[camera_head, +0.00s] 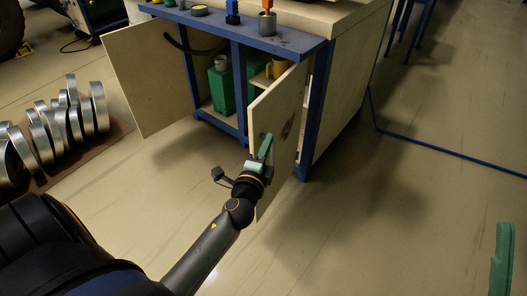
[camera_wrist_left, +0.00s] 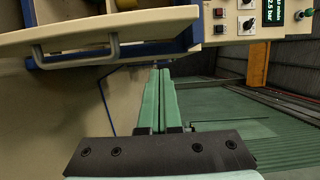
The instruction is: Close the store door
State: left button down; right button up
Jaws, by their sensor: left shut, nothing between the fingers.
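The store is a blue-framed cabinet (camera_head: 240,85) with two pale wooden doors, both standing open. The left door (camera_head: 150,80) is swung wide out to the left. The right door (camera_head: 283,125) juts out toward me. In the left wrist view the shut fingers (camera_wrist_left: 160,98) point toward a pale panel (camera_wrist_left: 110,30) with a grey bar handle (camera_wrist_left: 75,60). A green finger of my right gripper (camera_head: 502,262) shows at the lower right edge.
A green canister (camera_head: 220,88) stands inside the cabinet. Small items, including a grey cup (camera_head: 267,22), stand on its top. Several metal coils (camera_head: 60,122) lie on the floor at left. The floor right of the cabinet is mostly clear. Control knobs (camera_wrist_left: 248,25) show in the wrist view.

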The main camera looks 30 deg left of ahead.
aim_at(259, 128)
pick_arm(q)
jog(key=shift+w+a, duration=1)
jog(key=shift+a, duration=0.3)
jog(key=shift+w+a, duration=0.95)
jog(key=shift+a, duration=0.35)
